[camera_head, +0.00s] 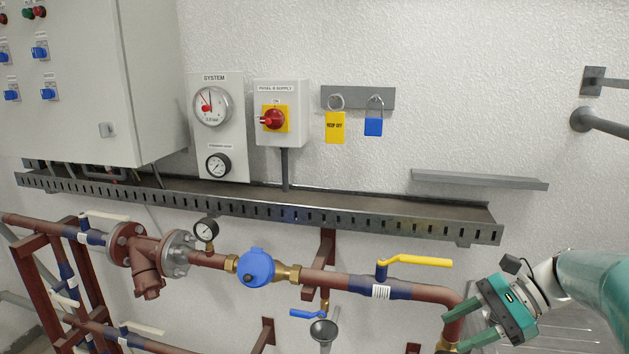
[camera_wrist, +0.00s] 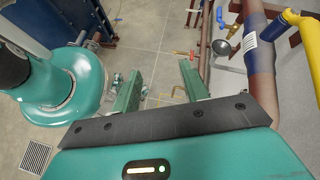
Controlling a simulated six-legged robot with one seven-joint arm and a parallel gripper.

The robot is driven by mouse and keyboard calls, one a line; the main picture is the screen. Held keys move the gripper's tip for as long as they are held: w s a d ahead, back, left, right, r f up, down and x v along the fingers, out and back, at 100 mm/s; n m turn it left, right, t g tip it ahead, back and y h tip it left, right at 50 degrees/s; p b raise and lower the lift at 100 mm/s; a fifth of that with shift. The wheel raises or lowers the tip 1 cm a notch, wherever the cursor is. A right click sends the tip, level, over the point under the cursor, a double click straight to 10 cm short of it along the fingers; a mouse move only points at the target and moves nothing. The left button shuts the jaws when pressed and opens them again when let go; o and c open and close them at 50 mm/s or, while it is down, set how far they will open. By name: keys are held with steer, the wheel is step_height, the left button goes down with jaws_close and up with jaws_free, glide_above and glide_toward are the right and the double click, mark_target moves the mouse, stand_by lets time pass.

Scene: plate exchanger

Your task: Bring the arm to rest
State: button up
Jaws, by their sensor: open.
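My gripper (camera_head: 466,326) is at the lower right of the head view, in front of the right end of the red-brown pipe. Its two green fingers are apart and nothing shows between them. In the wrist view my gripper (camera_wrist: 158,85) points down towards the floor, with free space between the fingers. My green arm comes in from the right edge of the head view. The yellow-handled valve (camera_head: 415,261) is above and to the left of the gripper, apart from it. Its handle also shows at the right of the wrist view (camera_wrist: 303,20).
A perforated cable tray (camera_head: 370,222) runs along the wall above the pipe (camera_head: 335,281). A blue water meter (camera_head: 256,267), a blue-handled drain valve (camera_head: 306,314) and a funnel (camera_head: 323,331) are left of the gripper. A wall pipe (camera_head: 600,121) juts out at upper right. Grey floor (camera_wrist: 140,30) shows below.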

steer(key=s+a+n+t+h, duration=0.5)
steer(key=s+a+n+h, duration=0.6)
steer(key=n, duration=0.5)
steer(key=shift+s+a+f, duration=0.25)
steer(key=shift+s+f, duration=0.15)
steer(key=shift+s, duration=0.75)
